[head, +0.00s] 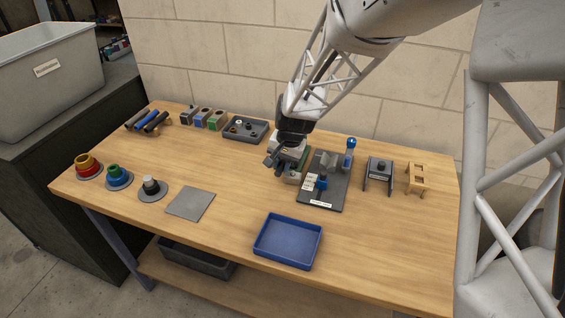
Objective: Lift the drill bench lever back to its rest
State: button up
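A dark base plate (318,204) with pale labels, too small to read, lies right of the table's middle and looks like the drill bench. At its back right a blue-topped handle (349,153) stands roughly upright. A second blue part (321,184) sits low near the plate's middle; I cannot tell which one is the lever. My gripper (276,161) hangs just left of the plate, pointing down and left, apart from both blue parts. Its fingers are dark and small, and their opening is unclear. It partly hides a green and pale block (293,175) behind it.
A blue tray (288,242) stands in front, with a grey square pad (190,203) and round stacked parts (151,187) to the left. A dark parts tray (246,130) is behind. A dark bracket (379,175) and wooden stand (417,178) stand right. The front right is clear.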

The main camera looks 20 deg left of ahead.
grip_shut()
jog(key=shift+r, duration=0.15)
jog(key=shift+w+r+g, duration=0.15)
jog(key=shift+r+g, duration=0.3)
jog(key=shift+r, duration=0.2)
jog(key=shift+w+r+g, duration=0.15)
jog(key=shift+r+g, duration=0.3)
jog(key=shift+r, duration=0.2)
jog(key=w+r+g, duration=0.1)
jog(key=r, duration=0.1)
jog(key=w+r+g, duration=0.1)
jog(key=r+g, duration=0.1)
jog(key=w+r+g, duration=0.1)
jog(key=r, duration=0.1)
jog(key=shift+w+r+m+g, duration=0.1)
jog(key=shift+w+m+g, duration=0.05)
jog(key=shift+m+g, duration=0.2)
jog(key=w+r+g, duration=0.5)
jog(key=w+g, duration=0.2)
jog(key=w, duration=0.1)
jog(key=shift+r+m+y, duration=0.2)
jog(key=shift+m+y, duration=0.1)
jog(key=shift+m, duration=0.15)
